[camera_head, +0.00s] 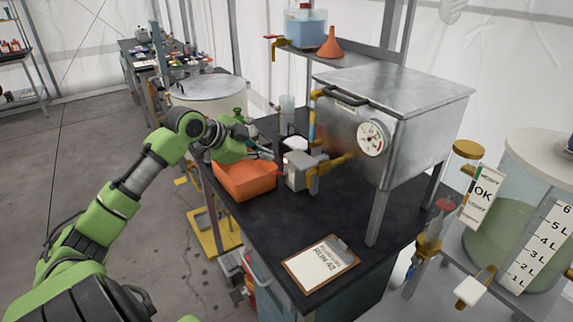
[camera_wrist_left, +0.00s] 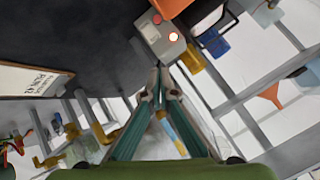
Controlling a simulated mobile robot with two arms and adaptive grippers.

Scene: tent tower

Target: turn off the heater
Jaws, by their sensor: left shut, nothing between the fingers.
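The heater appears to be the steel box (camera_head: 385,110) with a round gauge (camera_head: 372,138), standing on legs over the black bench. A small grey control box (camera_head: 297,170) sits below it, beside brass pipework. In the left wrist view the grey box (camera_wrist_left: 152,45) carries a red button (camera_wrist_left: 157,18) and a bright lit lamp (camera_wrist_left: 173,37). My left gripper (camera_head: 268,153) is shut and empty, just left of the grey box. In the left wrist view its fingertips (camera_wrist_left: 159,92) point at the box; contact cannot be told. My right gripper is not in view.
An orange bin (camera_head: 245,180) is below my left gripper. A clipboard (camera_head: 321,264) lies at the bench's front. A large tank with a level scale (camera_head: 540,240) stands at right. A shelf with an orange funnel (camera_head: 330,44) is behind. The bench between bin and clipboard is clear.

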